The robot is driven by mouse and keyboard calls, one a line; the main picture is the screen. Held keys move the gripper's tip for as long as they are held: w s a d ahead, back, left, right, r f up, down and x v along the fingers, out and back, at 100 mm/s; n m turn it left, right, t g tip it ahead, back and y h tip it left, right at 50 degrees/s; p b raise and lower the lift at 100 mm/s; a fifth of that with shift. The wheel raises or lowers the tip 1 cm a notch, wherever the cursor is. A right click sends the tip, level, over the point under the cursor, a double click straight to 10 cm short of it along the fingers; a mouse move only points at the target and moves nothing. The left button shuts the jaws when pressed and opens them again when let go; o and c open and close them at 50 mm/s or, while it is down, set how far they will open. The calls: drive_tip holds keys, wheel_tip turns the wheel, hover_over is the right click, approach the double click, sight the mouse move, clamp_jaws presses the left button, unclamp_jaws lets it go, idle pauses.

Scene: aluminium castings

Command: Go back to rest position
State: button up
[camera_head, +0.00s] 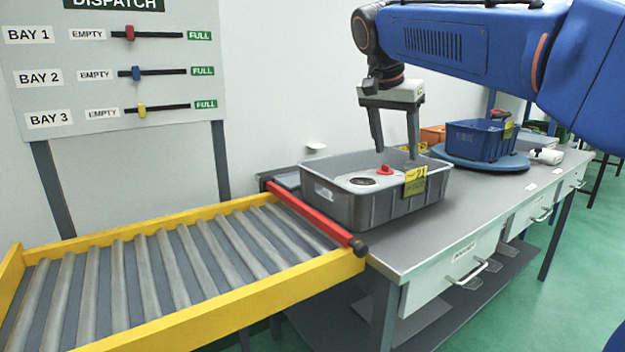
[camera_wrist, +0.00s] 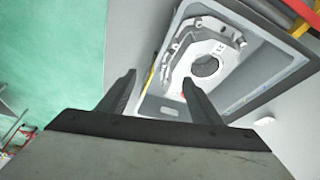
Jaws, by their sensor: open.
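My gripper (camera_head: 394,138) is open above the grey crate, with its two fingers pointing down and apart. In the wrist view my gripper (camera_wrist: 158,88) shows with nothing between its fingers. The grey crate (camera_head: 375,208) stands on the workbench and carries a yellow tag marked 21 (camera_head: 415,182). Inside it lies a pale casting with a round dark opening (camera_head: 352,183) and a red part (camera_head: 385,170). The wrist view shows the casting (camera_wrist: 222,48) inside the crate (camera_wrist: 268,92). I cannot tell whether a fingertip reaches below the crate's rim.
A yellow-framed roller conveyor (camera_head: 215,322) meets the bench (camera_head: 440,230) at a red bar (camera_head: 312,215). A blue crate (camera_head: 478,142) sits on a round blue turntable (camera_head: 455,160) to the right. A dispatch board (camera_head: 120,75) stands behind the conveyor. The conveyor rollers are empty.

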drive_tip(key=s+d+f+n+y, duration=0.1)
drive_tip(key=s+d+f+n, duration=0.2)
drive_tip(key=s+f, duration=0.7)
drive_tip(key=s+d+f+n+t+y, duration=0.1)
drive_tip(key=s+d+f+n, duration=0.1)
drive_tip(key=s+f, duration=0.8)
drive_tip(key=s+d+f+n+y, duration=0.1)
drive_tip(key=s+d+f+n, duration=0.2)
drive_tip(key=s+f, duration=0.8)
drive_tip(key=shift+d+n+t, duration=0.3)
drive_tip(key=shift+d, duration=0.8)
